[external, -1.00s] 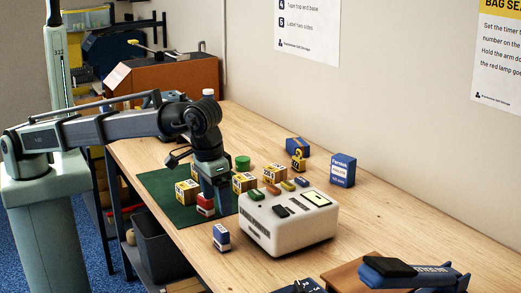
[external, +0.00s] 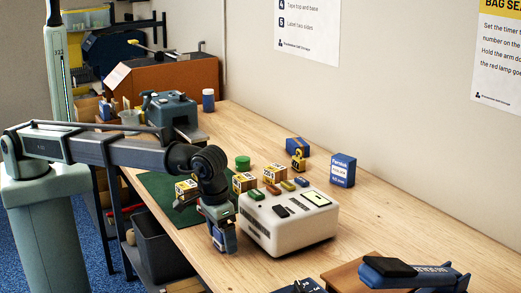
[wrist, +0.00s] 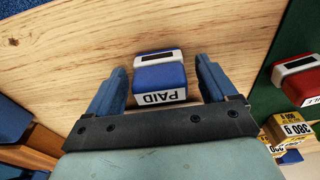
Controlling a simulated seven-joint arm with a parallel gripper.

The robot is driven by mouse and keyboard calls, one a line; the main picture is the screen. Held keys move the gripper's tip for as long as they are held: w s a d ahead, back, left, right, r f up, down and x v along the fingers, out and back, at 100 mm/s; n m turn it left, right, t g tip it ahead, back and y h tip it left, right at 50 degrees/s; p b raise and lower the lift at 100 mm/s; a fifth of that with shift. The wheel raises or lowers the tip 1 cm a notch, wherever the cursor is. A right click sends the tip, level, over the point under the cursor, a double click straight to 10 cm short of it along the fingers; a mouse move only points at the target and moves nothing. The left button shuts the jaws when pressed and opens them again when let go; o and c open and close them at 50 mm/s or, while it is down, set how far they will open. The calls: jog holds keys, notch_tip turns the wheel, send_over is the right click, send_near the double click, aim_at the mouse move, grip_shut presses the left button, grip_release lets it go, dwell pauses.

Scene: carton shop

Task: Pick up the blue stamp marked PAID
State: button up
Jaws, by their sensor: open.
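In the external view my gripper (external: 224,240) is low over the bench at the front left of the white machine. There the gripper covers most or all of the stamp.
The white machine (external: 285,229) stands close to the right of my gripper. A red stamp (wrist: 296,76) lies on the green mat (wrist: 284,45), near yellow weight-marked boxes (wrist: 303,118). A black bin (external: 160,247) stands below the bench edge.

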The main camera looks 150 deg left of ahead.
jog(key=shift+c, duration=0.3)
jog(key=c, duration=1)
jog(key=shift+c, duration=0.2)
